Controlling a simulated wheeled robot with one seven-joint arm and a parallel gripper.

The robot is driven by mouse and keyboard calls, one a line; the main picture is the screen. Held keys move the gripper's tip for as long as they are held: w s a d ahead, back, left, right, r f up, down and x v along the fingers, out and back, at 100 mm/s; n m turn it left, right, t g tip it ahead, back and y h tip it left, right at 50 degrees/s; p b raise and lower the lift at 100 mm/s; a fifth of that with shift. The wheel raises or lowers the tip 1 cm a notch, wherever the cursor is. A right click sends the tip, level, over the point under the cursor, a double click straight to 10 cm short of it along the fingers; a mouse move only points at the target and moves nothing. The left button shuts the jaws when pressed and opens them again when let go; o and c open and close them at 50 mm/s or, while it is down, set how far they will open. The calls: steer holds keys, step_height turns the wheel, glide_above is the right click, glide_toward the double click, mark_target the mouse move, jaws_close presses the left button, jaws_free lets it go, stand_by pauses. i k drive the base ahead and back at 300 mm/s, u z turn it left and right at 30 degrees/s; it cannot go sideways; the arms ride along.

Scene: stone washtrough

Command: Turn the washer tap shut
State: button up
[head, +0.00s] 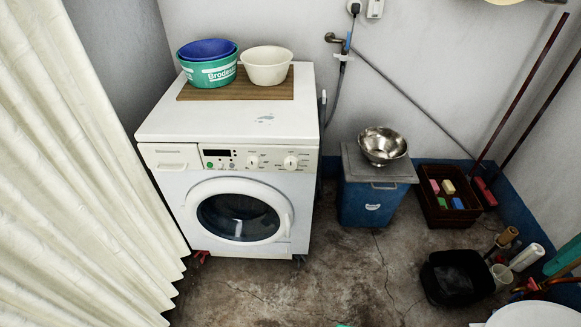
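The washer tap (334,38) is on the back wall in the head view, to the right of the washing machine and above its top. It is a small brownish fitting with a blue part (348,43) at its right side, probably the handle. A grey hose (338,88) hangs from it down behind the machine's right side. The tap is too small to tell how far it is turned. The white washing machine (228,180) stands against the wall with its round door shut. My gripper is not in view.
Bowls and a green tub (208,72) stand on a board on the machine. A metal bowl (382,145) sits on a lidded blue bin (368,203). A dark red crate (448,216), poles (522,82) and a black bucket (454,278) are right. Bare floor (330,280) lies in front.

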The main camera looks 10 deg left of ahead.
mark_target(347, 48)
steer(key=u, duration=0.5)
steer(key=i, duration=1.2)
steer(key=u, duration=0.95)
steer(key=k, duration=0.45)
steer(key=z, duration=0.45)
steer(key=i, duration=0.5)
steer(key=z, duration=0.05)
